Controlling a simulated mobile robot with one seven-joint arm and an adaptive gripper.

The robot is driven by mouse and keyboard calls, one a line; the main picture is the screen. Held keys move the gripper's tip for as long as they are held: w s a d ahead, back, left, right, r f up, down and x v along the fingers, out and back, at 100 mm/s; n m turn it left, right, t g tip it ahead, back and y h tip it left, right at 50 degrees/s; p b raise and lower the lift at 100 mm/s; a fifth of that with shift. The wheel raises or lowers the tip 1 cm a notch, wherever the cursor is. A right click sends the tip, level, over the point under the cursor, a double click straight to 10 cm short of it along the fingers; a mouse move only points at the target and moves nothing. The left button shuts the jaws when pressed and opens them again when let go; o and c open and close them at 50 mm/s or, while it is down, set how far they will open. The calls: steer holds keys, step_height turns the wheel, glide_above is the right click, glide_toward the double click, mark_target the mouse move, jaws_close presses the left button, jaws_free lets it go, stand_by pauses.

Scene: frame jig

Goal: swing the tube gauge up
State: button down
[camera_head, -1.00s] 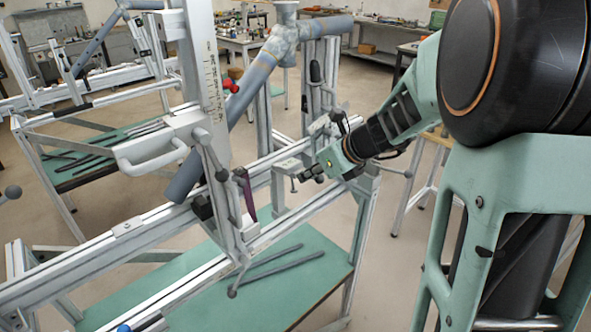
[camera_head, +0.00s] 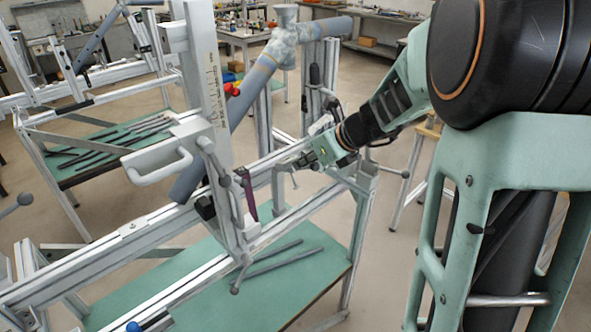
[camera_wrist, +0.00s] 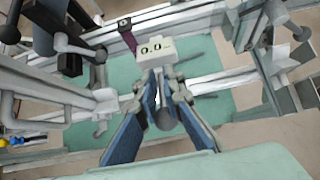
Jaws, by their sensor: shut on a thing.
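In the head view my gripper (camera_head: 297,161) is over the frame's near rail, right of the upright column.
The tall upright (camera_head: 208,80) with its white handle (camera_head: 157,163) stands left of my gripper. A thick blue-grey tube (camera_head: 247,97) slants behind it. A maroon part (camera_head: 247,192) hangs beside the upright. Clamp levers stand close by. A green shelf (camera_head: 200,285) lies below.

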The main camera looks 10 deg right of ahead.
steer(key=shift+w+r, duration=0.1)
steer(key=shift+r, duration=0.05)
steer(key=shift+w+a+r+p, duration=0.2)
steer(key=shift+r+p, duration=0.15)
steer(key=shift+p, duration=0.1)
steer(key=shift+w+a+r+p, duration=0.15)
steer(key=shift+r+p, duration=0.2)
steer(key=shift+p, duration=0.05)
steer(key=shift+w+a, duration=0.15)
steer(key=shift+w, duration=0.1)
steer(key=shift+w+a+r+p, duration=0.35)
steer(key=shift+r+p, duration=0.25)
steer(key=shift+p, duration=0.3)
steer(key=shift+w+a+r+p, duration=0.15)
steer(key=shift+w+p, duration=0.15)
steer(key=shift+w, duration=0.05)
steer(key=shift+r, duration=0.1)
